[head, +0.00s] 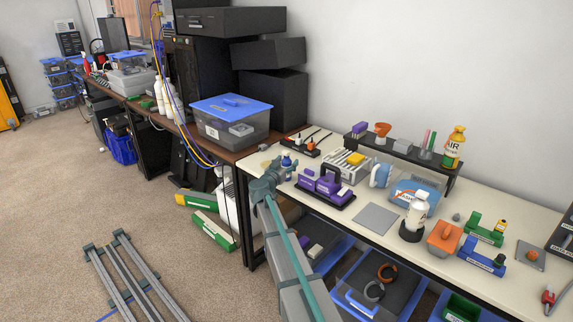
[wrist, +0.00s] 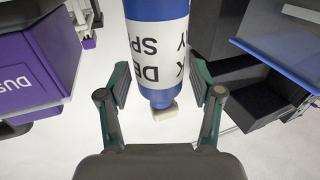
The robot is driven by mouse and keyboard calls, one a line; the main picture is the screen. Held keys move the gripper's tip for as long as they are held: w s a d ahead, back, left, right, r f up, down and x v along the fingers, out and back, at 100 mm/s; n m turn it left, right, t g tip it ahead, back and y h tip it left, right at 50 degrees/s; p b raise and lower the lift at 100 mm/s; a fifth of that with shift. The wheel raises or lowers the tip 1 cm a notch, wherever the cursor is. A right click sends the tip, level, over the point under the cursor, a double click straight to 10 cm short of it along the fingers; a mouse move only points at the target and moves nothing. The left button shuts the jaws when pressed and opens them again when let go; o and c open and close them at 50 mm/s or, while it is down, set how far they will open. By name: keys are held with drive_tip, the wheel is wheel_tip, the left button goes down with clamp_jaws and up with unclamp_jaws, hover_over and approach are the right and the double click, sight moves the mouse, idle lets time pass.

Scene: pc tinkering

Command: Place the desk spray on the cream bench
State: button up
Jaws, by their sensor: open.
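The desk spray is a small blue bottle (wrist: 158,9) with a white label and a pale tip. In the wrist view it lies between the two fingers of my gripper (wrist: 160,92), with its far end cut off by the top edge. The fingers are open, with gaps on both sides of the bottle. In the head view the bottle (head: 287,161) shows small at the left end of the cream bench (head: 375,217), beside my gripper (head: 272,178). My gripper hides part of the bench there, and I cannot tell how the bottle's base rests.
A purple holder (head: 326,183) stands just right of my gripper. A blue-lidded clear box (head: 230,117) sits on the brown desk to the left. Bare bench lies around the mat.

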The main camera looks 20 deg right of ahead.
drive_tip(key=p+v, duration=0.1)
drive_tip(key=v, duration=1)
drive_tip(key=s+a+f+n+t+y, duration=0.15)
drive_tip(key=a+f+n+y, duration=0.4)
drive_tip(key=f, duration=0.55)
drive_tip(key=s+a+f+n+t+y, duration=0.1)
drive_tip(key=s+a+f+n+y, duration=0.2)
drive_tip(key=a+f+y, duration=0.5)
drive_tip(key=s+a+f+n+g+y, duration=0.1)
drive_tip(key=s+a+f+g, duration=0.25)
drive_tip(key=s+f, duration=0.45)
drive_tip(key=s+a+f+n+g+y, duration=0.15)
drive_tip(key=s+a+f, duration=0.4)
drive_tip(key=f, duration=0.55)
drive_tip(key=s+f+g, duration=0.4)
drive_tip(key=s+f, duration=0.1)
drive_tip(key=s, duration=0.5)
drive_tip(key=s+f+g, duration=0.4)
drive_tip(key=s+f, duration=0.2)
drive_tip(key=s, duration=0.4)
drive_tip(key=s+d+g+h, duration=0.1)
drive_tip(key=s+g, duration=0.3)
drive_tip(key=s, duration=0.8)
drive_tip(key=s+d+m+g+h, duration=0.1)
drive_tip(key=s+d+g, duration=0.2)
drive_tip(key=s, duration=1)
drive_tip(key=shift+d+f+g, duration=0.2)
drive_tip(key=shift+f+g, duration=0.15)
drive_tip(key=shift+g, duration=0.2)
